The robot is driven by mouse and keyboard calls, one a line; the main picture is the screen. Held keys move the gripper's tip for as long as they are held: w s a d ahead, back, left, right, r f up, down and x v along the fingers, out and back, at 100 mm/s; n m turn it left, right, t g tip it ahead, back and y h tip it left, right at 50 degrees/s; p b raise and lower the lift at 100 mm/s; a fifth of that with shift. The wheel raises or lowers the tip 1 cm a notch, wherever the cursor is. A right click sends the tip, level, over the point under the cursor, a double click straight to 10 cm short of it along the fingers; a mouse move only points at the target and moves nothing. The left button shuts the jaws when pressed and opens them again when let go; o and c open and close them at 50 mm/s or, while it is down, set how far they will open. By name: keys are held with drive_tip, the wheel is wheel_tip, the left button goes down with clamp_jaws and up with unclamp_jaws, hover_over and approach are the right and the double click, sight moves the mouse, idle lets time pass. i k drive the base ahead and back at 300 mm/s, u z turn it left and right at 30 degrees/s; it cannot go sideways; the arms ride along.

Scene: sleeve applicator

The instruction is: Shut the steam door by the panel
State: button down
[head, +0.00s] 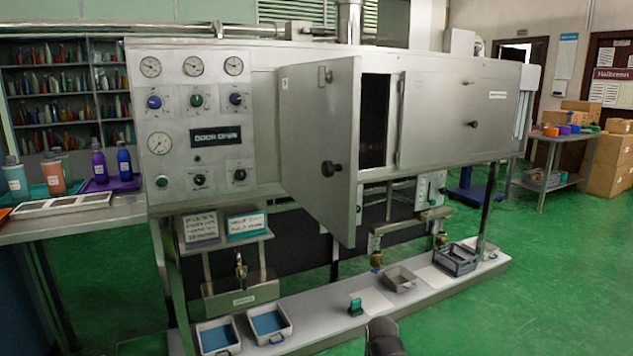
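The control panel (196,120) is left of the door, with gauges, coloured knobs and a display (216,137) reading "DOOR OPEN". A dark rounded end of my arm, apparently my gripper (383,335), shows at the bottom edge, well below and apart from the door. Its fingers cannot be made out.
A second door (455,118) right of the opening is shut. A low ledge (325,318) along the machine's foot holds trays and a dark crate (456,260). A side table (75,222) with bottles stands left. Green floor (560,290) is clear at right.

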sight(319, 128)
drive_tip(key=z, duration=0.3)
drive_tip(key=k, duration=0.4)
drive_tip(key=u, duration=2)
drive_tip(key=i, duration=1)
drive_tip(key=u, duration=0.15)
